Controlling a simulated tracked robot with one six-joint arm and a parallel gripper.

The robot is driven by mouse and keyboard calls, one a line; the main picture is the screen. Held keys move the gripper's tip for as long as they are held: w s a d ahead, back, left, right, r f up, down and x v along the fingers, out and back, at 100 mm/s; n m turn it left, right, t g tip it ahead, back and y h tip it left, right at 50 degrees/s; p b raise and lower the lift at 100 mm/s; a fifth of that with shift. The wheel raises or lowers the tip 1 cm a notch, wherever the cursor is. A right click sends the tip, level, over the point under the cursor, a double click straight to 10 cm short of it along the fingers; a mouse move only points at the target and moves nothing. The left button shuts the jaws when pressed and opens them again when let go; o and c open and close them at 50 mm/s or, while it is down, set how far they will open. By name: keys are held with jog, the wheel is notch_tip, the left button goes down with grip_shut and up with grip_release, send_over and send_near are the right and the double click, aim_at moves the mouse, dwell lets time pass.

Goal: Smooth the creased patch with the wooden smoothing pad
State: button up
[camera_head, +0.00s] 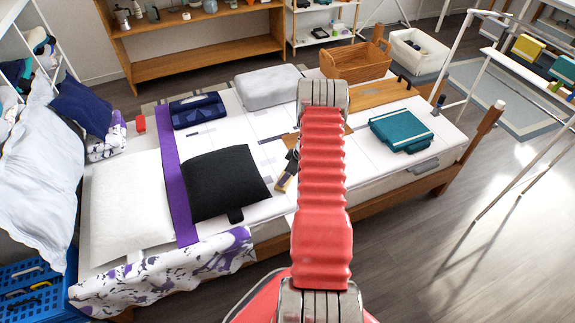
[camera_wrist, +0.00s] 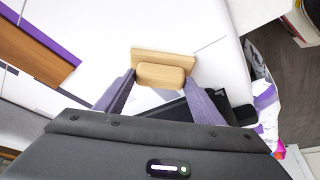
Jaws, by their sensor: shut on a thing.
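The wooden smoothing pad (camera_wrist: 165,66) is a light block on a wider flat plate. In the wrist view my gripper (camera_wrist: 162,77) has its two purple-grey fingers at either side of the block, shut on it. In the head view the pad and my gripper are largely hidden behind my red arm; a bit of light wood and dark parts (camera_head: 287,172) shows left of it, over the white bedding. The white bedding (camera_wrist: 110,30) lies around the pad in the wrist view. I cannot make out a distinct creased patch, nor whether the pad touches the cloth.
A black cushion (camera_head: 222,183) and a purple strip (camera_head: 175,165) lie left of my arm. A white pillow (camera_head: 130,205) is further left. Folded teal cloth (camera_head: 401,130) lies right, near a wooden board (camera_head: 372,94) and basket (camera_head: 357,62). A grey cushion (camera_head: 268,87) sits behind.

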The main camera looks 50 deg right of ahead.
jog(key=shift+w+a+r, duration=0.1)
jog(key=shift+a+r, duration=0.05)
jog(key=shift+r, duration=0.05)
notch_tip(320, 180, up, 4)
jog(key=shift+r, duration=1.9)
